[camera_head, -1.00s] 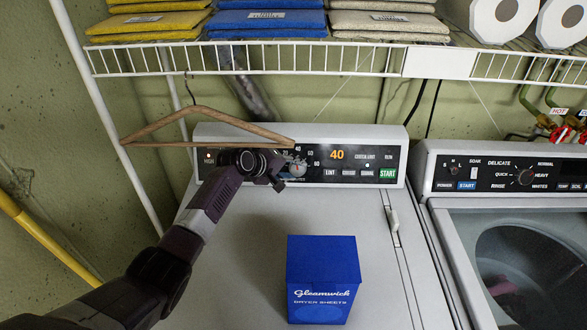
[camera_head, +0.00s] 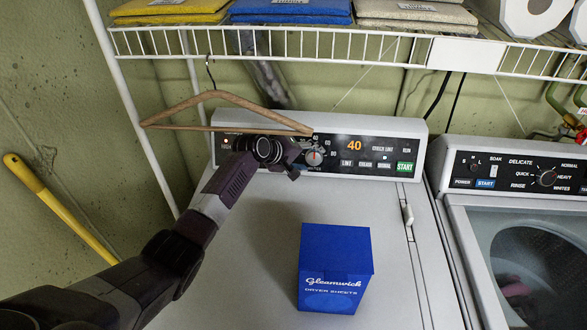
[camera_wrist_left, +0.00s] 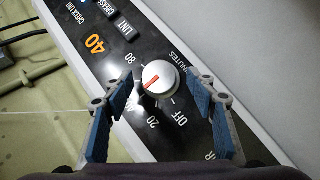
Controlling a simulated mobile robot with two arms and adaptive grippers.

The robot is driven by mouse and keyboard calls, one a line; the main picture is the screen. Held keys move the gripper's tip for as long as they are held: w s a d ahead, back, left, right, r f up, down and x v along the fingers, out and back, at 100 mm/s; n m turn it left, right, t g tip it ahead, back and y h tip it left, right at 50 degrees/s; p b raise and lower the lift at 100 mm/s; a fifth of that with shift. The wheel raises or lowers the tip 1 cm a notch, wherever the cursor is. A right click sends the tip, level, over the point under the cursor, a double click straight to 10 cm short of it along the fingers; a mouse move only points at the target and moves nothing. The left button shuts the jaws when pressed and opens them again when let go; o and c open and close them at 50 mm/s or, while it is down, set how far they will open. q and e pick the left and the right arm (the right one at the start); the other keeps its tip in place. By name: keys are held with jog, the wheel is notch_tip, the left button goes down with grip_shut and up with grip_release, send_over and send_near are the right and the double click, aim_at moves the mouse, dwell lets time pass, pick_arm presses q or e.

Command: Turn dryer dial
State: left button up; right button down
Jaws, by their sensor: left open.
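The dryer dial (camera_head: 314,157) is a small silver knob with a red pointer line on the dryer's black control panel (camera_head: 375,146), left of a display reading 40. In the left wrist view the dial (camera_wrist_left: 160,79) sits between the blue-padded fingers of my left gripper (camera_wrist_left: 166,108), with a gap on both sides. The red line lies near the panel's middle marks, between 80 and OFF. In the head view my left gripper (camera_head: 296,161) is just left of the dial, and its fingers are partly hidden. My right gripper is not in view.
A blue dryer sheets box (camera_head: 335,268) stands on the dryer top (camera_head: 255,255). A wooden hanger (camera_head: 230,112) hangs from the wire shelf (camera_head: 300,42) in front of the panel, close above my left gripper. The washer (camera_head: 510,215) is at the right.

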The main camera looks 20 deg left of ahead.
pick_arm(q)
jog(key=s+a, duration=0.2)
jog(key=s, duration=0.1)
jog(key=s+a, duration=0.2)
jog(key=s, duration=0.2)
jog(key=s+a, duration=0.2)
jog(key=s, duration=0.2)
jog(key=shift+r, duration=0.15)
